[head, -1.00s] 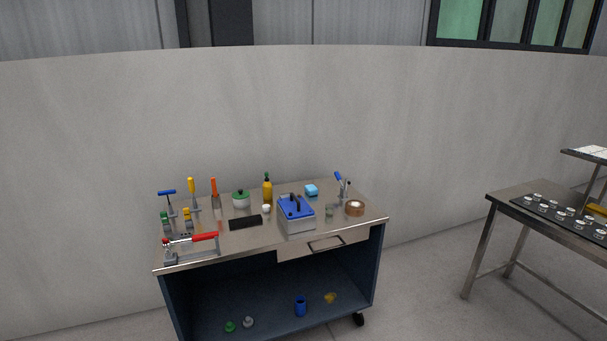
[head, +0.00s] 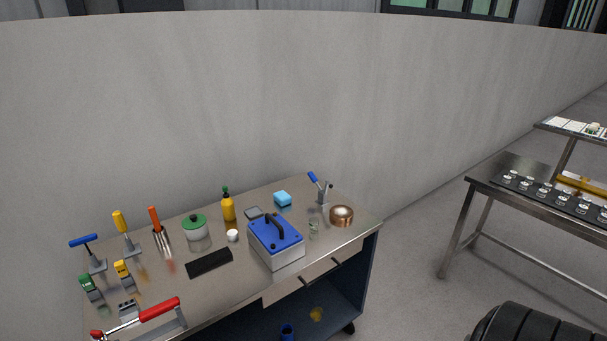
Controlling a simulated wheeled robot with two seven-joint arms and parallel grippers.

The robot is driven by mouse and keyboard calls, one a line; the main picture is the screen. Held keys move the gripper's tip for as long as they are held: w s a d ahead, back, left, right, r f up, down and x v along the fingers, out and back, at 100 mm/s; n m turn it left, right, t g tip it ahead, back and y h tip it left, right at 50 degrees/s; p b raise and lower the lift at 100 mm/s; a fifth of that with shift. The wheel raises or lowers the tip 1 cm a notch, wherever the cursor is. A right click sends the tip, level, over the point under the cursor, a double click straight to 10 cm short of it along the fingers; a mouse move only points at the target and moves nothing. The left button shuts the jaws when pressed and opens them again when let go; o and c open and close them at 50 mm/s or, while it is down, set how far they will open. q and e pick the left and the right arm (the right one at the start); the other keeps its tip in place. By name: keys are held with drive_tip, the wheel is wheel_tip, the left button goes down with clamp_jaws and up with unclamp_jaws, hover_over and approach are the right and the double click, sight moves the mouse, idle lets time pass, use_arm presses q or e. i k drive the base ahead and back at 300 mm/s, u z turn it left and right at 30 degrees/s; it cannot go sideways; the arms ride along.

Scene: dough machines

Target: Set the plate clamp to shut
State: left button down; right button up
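Several clamp-like devices stand on a steel-topped workbench (head: 215,290), and I cannot tell for sure which is the plate clamp. At the back right, a small metal clamp with a blue lever (head: 314,180) has its lever raised and tilted. At the front left lies a red-handled clamp (head: 158,309) with its handle low, nearly flat. At the left stand a blue T-handled device (head: 84,241), a yellow-handled one (head: 120,222) with its handle upright, and short green (head: 86,282) and yellow (head: 121,268) ones. Neither of my grippers is in view.
A second steel table (head: 487,180) stands at right. Floor between is clear.

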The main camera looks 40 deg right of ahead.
sight(313, 177)
drive_tip(key=z, duration=0.5)
drive_tip(key=i, duration=0.85)
drive_tip(key=z, duration=0.8)
